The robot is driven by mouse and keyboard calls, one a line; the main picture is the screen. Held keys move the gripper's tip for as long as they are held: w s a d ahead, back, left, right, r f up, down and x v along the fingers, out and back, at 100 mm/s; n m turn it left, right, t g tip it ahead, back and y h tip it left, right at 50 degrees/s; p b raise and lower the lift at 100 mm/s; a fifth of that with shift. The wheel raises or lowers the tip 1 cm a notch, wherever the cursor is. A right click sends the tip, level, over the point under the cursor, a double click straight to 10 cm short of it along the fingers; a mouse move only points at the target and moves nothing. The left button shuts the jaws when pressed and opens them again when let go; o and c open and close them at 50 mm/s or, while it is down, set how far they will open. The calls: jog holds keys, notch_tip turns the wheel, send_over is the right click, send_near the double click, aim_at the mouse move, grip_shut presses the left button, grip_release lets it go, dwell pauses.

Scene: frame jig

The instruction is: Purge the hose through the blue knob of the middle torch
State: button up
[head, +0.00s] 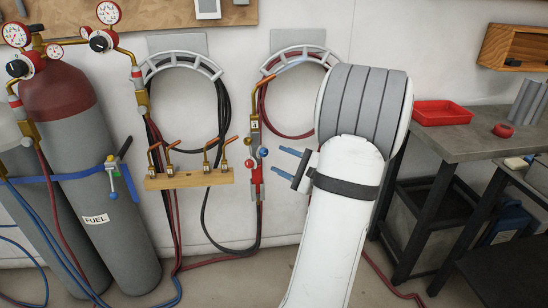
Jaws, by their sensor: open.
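One brass torch (254,132) hangs upright on the wall between the hose hangers. A blue knob (264,152) sits on its right side and a red knob (249,163) on its lower left. Red fittings and hoses are below it. I cannot tell whether this is the middle torch; my arm hides the wall to the right. My gripper (277,162) has two blue fingers pointing left, spread apart and empty. In the picture they are just right of the blue knob, with a small gap.
A wooden rack (190,180) with several brass tips is left of the torch. Coiled hoses hang on two grey hangers (180,62). Gas cylinders (122,225) with gauges stand at left. A workbench (452,140) with a red tray (440,113) is at right. Hoses lie on the floor.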

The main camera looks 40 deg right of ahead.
aim_at(266, 154)
jog(key=shift+v, duration=1.65)
dwell(0.7)
jog(key=w+m+b, duration=0.2)
jog(key=m, duration=0.1)
jog(key=w+a+m+b, duration=0.1)
jog(key=w+m+b, duration=0.1)
jog(key=w+m, duration=0.1)
jog(key=w+a+m+h+b, duration=0.1)
jog(key=w+m+b, duration=0.2)
jog(key=m, duration=0.2)
dwell(0.4)
jog(key=shift+c, duration=0.5)
jog(key=shift+s, duration=0.1)
jog(key=c, duration=0.9)
